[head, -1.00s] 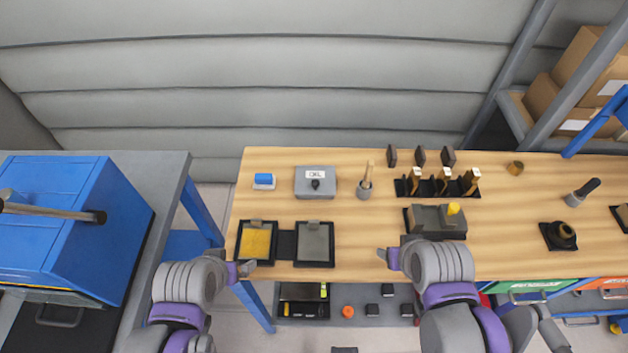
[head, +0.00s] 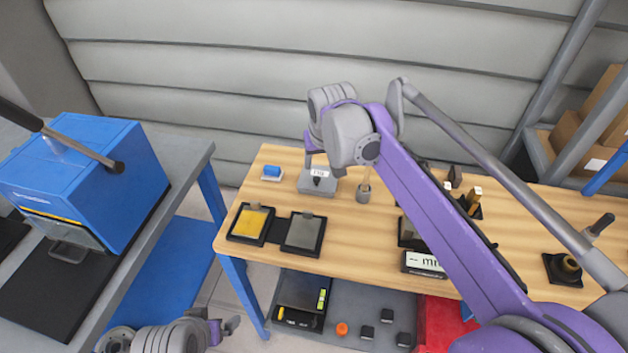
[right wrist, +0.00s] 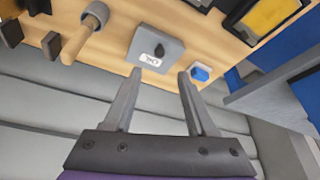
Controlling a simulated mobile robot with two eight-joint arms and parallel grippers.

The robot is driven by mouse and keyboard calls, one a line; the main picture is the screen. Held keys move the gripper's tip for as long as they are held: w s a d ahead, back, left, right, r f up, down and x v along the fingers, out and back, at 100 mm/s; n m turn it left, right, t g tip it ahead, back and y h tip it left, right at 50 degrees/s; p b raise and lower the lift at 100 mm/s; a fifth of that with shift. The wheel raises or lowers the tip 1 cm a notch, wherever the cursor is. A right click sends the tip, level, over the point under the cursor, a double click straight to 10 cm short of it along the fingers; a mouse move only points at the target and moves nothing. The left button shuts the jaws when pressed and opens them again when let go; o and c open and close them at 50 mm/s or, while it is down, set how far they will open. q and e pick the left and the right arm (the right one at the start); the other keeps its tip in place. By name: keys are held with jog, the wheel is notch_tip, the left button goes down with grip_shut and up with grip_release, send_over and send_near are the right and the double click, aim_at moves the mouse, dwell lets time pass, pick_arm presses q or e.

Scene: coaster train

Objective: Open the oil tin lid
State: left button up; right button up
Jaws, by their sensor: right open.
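The oil tin is a grey box (head: 318,189) with a white label and a small black knob on its lid, on the wooden workbench; the lid looks shut. It also shows in the right wrist view (right wrist: 152,57), just beyond the fingertips. My right gripper (head: 322,167) is open and empty, above and behind the tin, with its fingers pointing down toward it. In the right wrist view the two fingers (right wrist: 160,75) are spread apart at the tin's label side. My left gripper (head: 226,327) is low at the bottom left, in front of the bench, and looks apart from everything.
Yellow and grey pads in black trays (head: 250,222) lie in front. A blue machine (head: 85,180) stands at the left. My right arm covers part of the bench.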

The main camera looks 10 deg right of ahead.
aim_at(317, 179)
jog(key=x, duration=1)
grip_shut()
dwell(1.2)
